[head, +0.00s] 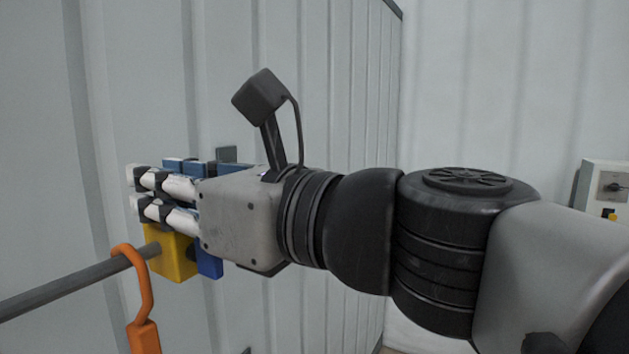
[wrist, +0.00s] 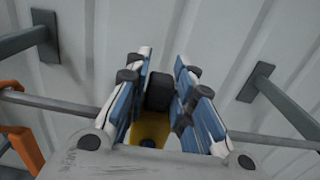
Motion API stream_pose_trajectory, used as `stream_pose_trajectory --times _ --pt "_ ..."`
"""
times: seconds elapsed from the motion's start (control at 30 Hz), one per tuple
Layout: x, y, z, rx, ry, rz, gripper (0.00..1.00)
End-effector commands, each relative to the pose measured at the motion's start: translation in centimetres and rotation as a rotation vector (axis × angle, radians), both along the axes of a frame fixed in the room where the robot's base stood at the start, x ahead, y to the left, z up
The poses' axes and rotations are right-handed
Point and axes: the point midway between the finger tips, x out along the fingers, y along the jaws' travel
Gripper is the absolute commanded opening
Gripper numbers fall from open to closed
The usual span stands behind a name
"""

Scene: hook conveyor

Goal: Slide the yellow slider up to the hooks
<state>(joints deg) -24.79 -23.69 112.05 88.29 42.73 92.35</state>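The yellow slider (head: 173,254) is a block on the grey rail, in the left part of the head view, with a blue part (head: 209,262) beside it. My gripper (head: 142,192) lies over its top, fingers pointing left, hiding its upper side. In the wrist view my gripper (wrist: 163,62) has its fingers apart and fairly straight, and part of the yellow slider (wrist: 149,130) shows between them. Whether the fingers touch it is hidden. An orange hook (head: 146,292) hangs on the rail just left of the slider, close to it; an orange piece (wrist: 24,148) shows at the wrist view's left.
The grey rail (head: 68,287) runs along a ribbed wall (head: 100,120). Wall brackets (wrist: 44,33) and (wrist: 258,80) hold the rail on both sides of my gripper. A control box (head: 606,188) is on the wall at far right.

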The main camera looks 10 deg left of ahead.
Motion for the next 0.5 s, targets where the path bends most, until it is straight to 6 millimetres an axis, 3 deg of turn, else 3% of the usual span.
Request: stream_pose_trajectory --times 0.2,0.5 --pt "0.01 0.0 -0.03 0.0 0.0 0.0 0.4" --pt "0.01 -0.03 -0.05 -0.001 0.0 0.0 0.4"
